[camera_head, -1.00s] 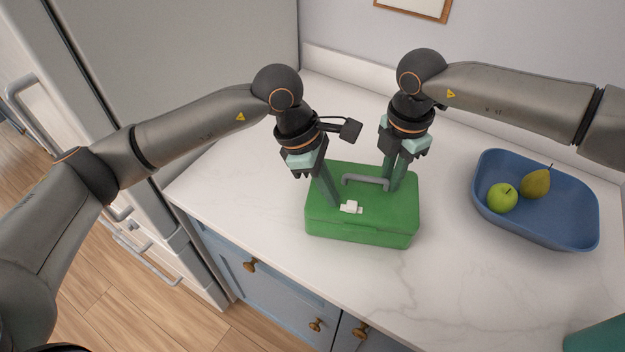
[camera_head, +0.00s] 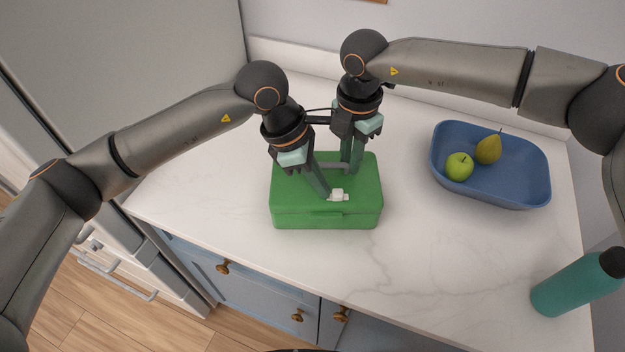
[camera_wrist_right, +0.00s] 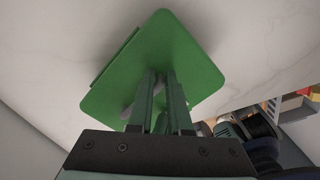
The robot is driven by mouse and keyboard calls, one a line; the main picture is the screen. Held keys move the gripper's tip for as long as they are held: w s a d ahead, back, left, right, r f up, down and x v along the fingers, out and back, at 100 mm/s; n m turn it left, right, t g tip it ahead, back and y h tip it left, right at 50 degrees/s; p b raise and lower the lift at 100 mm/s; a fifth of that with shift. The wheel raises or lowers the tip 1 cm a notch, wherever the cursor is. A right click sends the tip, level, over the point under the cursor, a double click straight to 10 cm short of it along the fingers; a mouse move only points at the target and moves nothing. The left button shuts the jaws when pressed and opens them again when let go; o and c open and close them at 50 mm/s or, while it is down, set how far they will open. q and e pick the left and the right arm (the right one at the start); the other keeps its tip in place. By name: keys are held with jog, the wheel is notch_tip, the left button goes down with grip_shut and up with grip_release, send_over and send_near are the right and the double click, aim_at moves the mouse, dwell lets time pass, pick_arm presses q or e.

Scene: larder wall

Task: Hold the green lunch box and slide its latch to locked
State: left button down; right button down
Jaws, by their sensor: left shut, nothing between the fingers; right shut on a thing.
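The green lunch box (camera_head: 300,207) stands closed on the counter, and its lid also shows in the right wrist view (camera_wrist_right: 160,50). Its grey handle (camera_head: 328,167) is on the lid, partly hidden by my arms. The white latch (camera_head: 339,195) sits on the lid near the front, right of the middle. My left gripper (camera_head: 325,194) is shut and empty, its tips down at the left side of the latch, seemingly touching it. My right gripper (camera_head: 350,170) is shut on the handle at its right part; its fingers also show in the right wrist view (camera_wrist_right: 160,85).
A blue bowl (camera_head: 500,193) with a green apple (camera_head: 459,166) and a pear (camera_head: 489,149) stands to the right. A teal bottle (camera_head: 575,285) is at the front right. The counter before the box is clear to its front edge.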

aim_at(303, 194)
pick_arm(q)
jog(key=a, duration=0.4)
jog(key=shift+a, duration=0.3)
jog(key=v, duration=0.9)
jog(key=shift+r, duration=0.5)
jog(key=shift+d, duration=0.1)
pick_arm(e)
jog(key=c, duration=0.8)
grip_release()
jog(key=shift+r, duration=0.1)
